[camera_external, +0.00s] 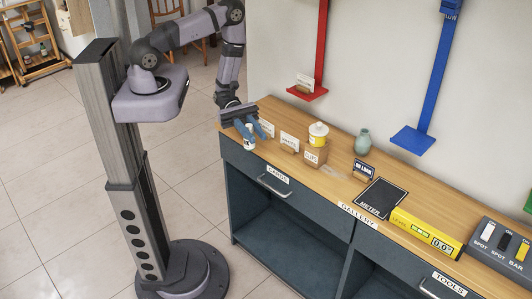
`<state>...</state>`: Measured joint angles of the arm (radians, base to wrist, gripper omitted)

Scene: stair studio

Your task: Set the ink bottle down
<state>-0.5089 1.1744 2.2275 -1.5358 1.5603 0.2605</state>
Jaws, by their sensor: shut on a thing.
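The fingers hide much of the bottle. It is at or just above the counter top (333,172); I cannot tell whether its base touches the wood.
Small cards in holders (289,142) stand right of my gripper.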

